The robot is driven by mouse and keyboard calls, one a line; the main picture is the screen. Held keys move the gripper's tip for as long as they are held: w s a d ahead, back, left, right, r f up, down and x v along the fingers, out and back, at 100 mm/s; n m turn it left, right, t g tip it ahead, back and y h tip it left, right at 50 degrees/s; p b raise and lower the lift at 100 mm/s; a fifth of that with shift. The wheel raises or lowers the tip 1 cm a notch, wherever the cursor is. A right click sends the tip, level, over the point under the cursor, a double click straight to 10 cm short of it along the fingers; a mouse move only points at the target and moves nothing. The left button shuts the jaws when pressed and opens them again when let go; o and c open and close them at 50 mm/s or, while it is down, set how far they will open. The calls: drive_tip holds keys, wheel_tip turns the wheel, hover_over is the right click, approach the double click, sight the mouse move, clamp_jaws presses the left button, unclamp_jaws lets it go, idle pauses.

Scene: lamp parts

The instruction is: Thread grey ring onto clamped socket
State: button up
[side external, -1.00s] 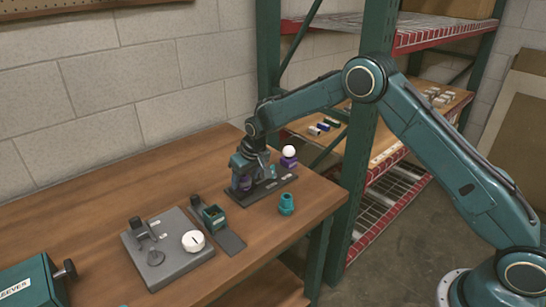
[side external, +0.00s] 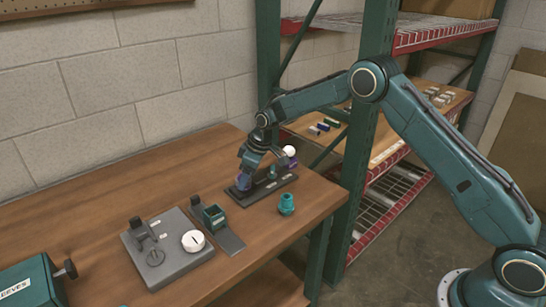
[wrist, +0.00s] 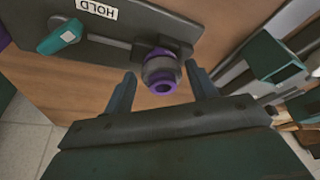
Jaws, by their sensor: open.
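The purple socket (wrist: 162,86) stands out from the dark fixture plate (wrist: 110,45) marked HOLD in the wrist view. The grey ring (wrist: 158,69) appears around the socket, with purple showing on both sides of it. My gripper (wrist: 160,76) is open, one finger on each side of the socket and ring, with gaps between. In the side view my gripper (side external: 262,165) is over the fixture plate (side external: 275,186) and the purple socket (side external: 243,182) is partly hidden by it; the ring cannot be made out there.
A teal lever (wrist: 60,36) sits on the fixture. A white ball (side external: 290,151) on a purple part is behind it. A teal cup (side external: 287,203) stands in front. A grey board (side external: 165,255) and a green box (side external: 213,217) are to the left. The table's right edge is close.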

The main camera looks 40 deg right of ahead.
drive_tip(key=shift+n, duration=0.3)
drive_tip(key=n, duration=0.2)
drive_tip(key=shift+w+d+n+g+y, duration=0.2)
drive_tip(key=shift+n+g+y, duration=0.1)
drive_tip(key=shift+g+y, duration=0.1)
drive_tip(key=n+g, duration=0.1)
drive_tip(key=n, duration=0.2)
drive_tip(key=shift+w+n+y, duration=0.1)
drive_tip(key=shift+n+y, duration=0.2)
drive_tip(key=shift+n, duration=0.1)
drive_tip(key=shift+c, duration=0.4)
drive_tip(key=c, duration=1.1)
drive_tip(key=shift+o, duration=0.2)
drive_tip(key=shift+m, duration=0.3)
drive_tip(key=m, duration=0.1)
drive_tip(key=m+t, duration=0.1)
drive_tip(key=m, duration=0.1)
drive_tip(key=m+h, duration=0.1)
drive_tip(key=m, duration=0.1)
drive_tip(key=shift+s+a+t, duration=0.2)
drive_tip(key=shift+a+t, duration=0.05)
drive_tip(key=shift+t, duration=0.15)
drive_tip(key=shift+m, duration=0.7)
